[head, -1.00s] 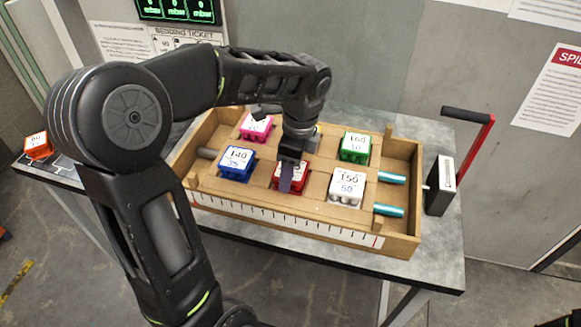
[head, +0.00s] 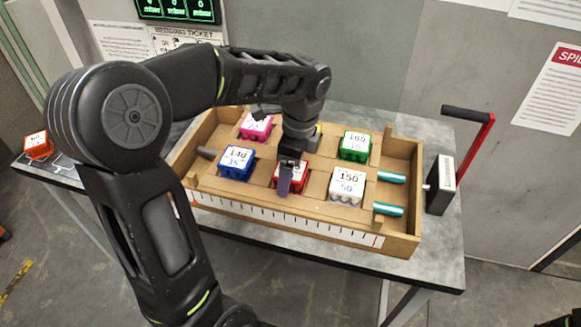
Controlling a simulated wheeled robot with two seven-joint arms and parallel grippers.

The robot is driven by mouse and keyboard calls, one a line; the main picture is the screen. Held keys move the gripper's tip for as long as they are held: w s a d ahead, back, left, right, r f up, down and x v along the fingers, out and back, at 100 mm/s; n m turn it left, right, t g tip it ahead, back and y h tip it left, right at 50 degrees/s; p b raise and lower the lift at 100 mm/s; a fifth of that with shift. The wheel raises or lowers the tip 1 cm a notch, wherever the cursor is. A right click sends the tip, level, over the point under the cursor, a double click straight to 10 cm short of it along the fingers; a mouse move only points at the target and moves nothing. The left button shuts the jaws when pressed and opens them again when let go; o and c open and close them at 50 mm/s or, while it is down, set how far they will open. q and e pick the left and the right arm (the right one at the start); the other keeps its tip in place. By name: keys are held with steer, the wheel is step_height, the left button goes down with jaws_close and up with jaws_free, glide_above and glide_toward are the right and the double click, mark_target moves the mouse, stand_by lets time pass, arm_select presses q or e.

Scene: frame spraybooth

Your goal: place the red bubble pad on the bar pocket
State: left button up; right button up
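The red bubble pad (head: 296,177) sits in the wooden frame's front row, between a blue pad and a white pad. Its label is partly covered by my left gripper (head: 288,172), which points down from above. One dark finger shows in front of the red pad, standing slightly off its front side; the far finger is hidden. The gripper looks open around the pad. The bar pocket under the red pad is hidden by the pad and gripper.
The wooden frame (head: 290,229) also holds a blue pad (head: 236,162), a pink pad (head: 255,127), a green pad (head: 355,146) and a white pad (head: 346,186). Teal rollers (head: 389,209) lie at its right. A red-handled crank (head: 474,150) stands right. An orange pad (head: 38,145) sits far left.

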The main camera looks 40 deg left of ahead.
mark_target(297, 170)
arm_select(q)
steer(key=r, duration=0.6)
steer(key=shift+w+d+r, duration=0.2)
steer(key=shift+d+r, duration=0.05)
steer(key=shift+d, duration=0.1)
steer(key=r+p, duration=0.1)
steer(key=r, duration=0.1)
steer(key=r+p, duration=0.2)
steer(key=r, duration=0.1)
steer(key=shift+d+r, duration=0.3)
steer(key=shift+r, duration=0.05)
steer(key=shift+w, duration=0.1)
stand_by(0.7)
